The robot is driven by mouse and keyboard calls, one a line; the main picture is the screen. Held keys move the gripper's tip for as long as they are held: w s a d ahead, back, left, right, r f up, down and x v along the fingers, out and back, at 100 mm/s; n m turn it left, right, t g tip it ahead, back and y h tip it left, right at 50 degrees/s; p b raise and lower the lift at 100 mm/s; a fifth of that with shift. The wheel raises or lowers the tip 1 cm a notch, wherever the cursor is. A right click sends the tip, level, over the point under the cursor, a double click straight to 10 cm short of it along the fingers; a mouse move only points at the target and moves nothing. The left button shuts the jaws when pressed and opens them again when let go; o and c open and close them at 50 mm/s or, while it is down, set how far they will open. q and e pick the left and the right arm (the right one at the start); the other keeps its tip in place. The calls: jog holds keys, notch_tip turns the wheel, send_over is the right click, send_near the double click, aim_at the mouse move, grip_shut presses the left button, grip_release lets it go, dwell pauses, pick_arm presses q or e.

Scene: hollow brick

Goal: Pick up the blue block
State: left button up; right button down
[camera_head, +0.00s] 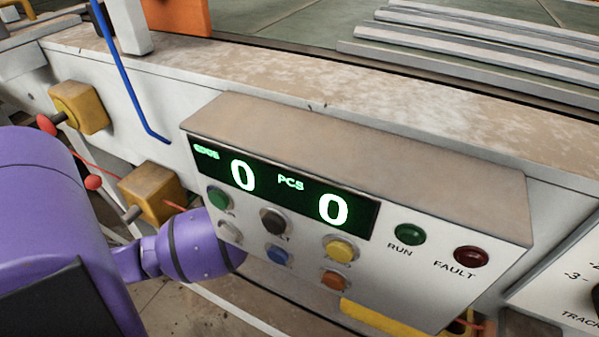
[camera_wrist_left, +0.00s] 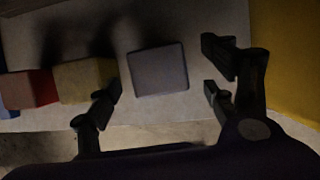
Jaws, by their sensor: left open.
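In the left wrist view, a blue block (camera_wrist_left: 9,110) shows only as a narrow piece at the far left edge, mostly cut off by the frame. A red block (camera_wrist_left: 31,89) and a yellow block (camera_wrist_left: 85,80) stand beside it to its right. My left gripper (camera_wrist_left: 161,90) is open, with its fingers either side of a dark grey square object (camera_wrist_left: 158,69); I see no finger closed on it. The blue block lies well to the left of the fingers. The head view shows my purple left arm but neither its fingers nor the blocks. My right gripper is not in view.
In the head view, a control box (camera_head: 355,165) with a lit counter, coloured buttons and two lamps is fixed to the machine's side, close by my left arm. Yellow sensor blocks (camera_head: 80,106) stick out at the left. A yellow wall (camera_wrist_left: 290,60) bounds the wrist view's right.

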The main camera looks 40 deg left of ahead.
pick_arm(q)
jog(key=x, duration=0.1)
jog(key=b+x, duration=0.1)
jog(key=x, duration=0.1)
jog(key=s+x, duration=0.1)
jog(key=x, duration=0.1)
jog(key=shift+f, duration=0.15)
jog(key=shift+w+f, duration=0.15)
jog(key=shift+f, duration=0.05)
jog(key=shift+c, duration=0.4)
jog(key=c, duration=1.3)
jog(key=shift+r, duration=0.15)
